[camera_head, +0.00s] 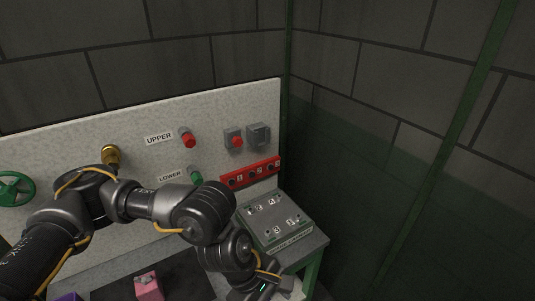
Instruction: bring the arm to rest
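My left arm comes in from the left, bent over the workbench, its wrist angled down to the right. My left gripper (262,287) is at the bottom edge, beside the front of the grey numbered box. Its fingertips are too dark and too cut off to show whether they are open or shut, or whether they hold anything. My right gripper is not in view.
A pale panel bears a green handwheel (15,188), a brass knob (111,155), red (187,138) and green (195,175) buttons, and a red numbered strip (250,172). The grey numbered box (274,221) stands right. A pink block (148,287) sits on a dark mat (185,272).

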